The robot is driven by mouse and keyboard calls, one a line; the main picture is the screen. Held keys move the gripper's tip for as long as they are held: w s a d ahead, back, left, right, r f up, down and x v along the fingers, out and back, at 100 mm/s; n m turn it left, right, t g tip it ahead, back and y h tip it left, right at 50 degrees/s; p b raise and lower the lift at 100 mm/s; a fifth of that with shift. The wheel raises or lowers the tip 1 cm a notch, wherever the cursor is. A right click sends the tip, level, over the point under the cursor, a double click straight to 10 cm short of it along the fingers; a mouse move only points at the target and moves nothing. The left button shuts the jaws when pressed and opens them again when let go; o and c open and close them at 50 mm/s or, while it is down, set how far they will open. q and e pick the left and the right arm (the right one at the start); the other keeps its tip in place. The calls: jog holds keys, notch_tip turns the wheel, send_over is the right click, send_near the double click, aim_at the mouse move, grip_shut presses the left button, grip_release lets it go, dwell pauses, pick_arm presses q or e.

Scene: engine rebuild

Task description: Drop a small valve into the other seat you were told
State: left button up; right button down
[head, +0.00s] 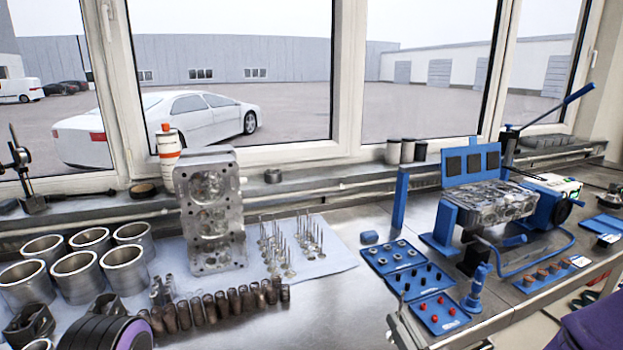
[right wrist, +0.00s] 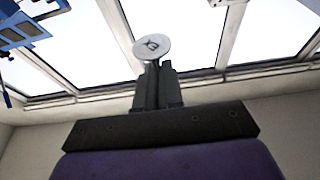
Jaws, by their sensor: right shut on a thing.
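In the right wrist view my right gripper (right wrist: 157,72) is shut on a small valve (right wrist: 152,47). The valve's round pale face with a dark mark points at the camera; its stem is hidden by the fingers. In the head view only a purple part of my right arm shows at the bottom right corner, with no fingertips. A cylinder head (head: 492,201) lies on the blue fixture (head: 440,240) at the right; its seats are too small to make out. Several valves (head: 290,250) stand on the pale cloth.
A second cylinder head (head: 210,215) stands upright on the cloth (head: 325,262). Several cylinder liners (head: 75,275) stand at the left. Blue trays (head: 395,255) of small parts lie before the fixture, near a blue upright tool (head: 478,285). Bare bench (head: 335,310) lies between.

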jog(key=s+r+p, duration=0.1)
jog(key=r+p, duration=0.1)
jog(key=s+d+r+p, duration=0.1)
jog(key=s+p, duration=0.1)
jog(key=p, duration=0.1)
jog(key=shift+s+r, duration=0.15)
jog(key=shift+r, duration=0.25)
jog(key=shift+s+d+f+p, duration=0.1)
jog(key=shift+s+d+p, duration=0.15)
jog(key=shift+p, duration=0.35)
dwell(0.8)
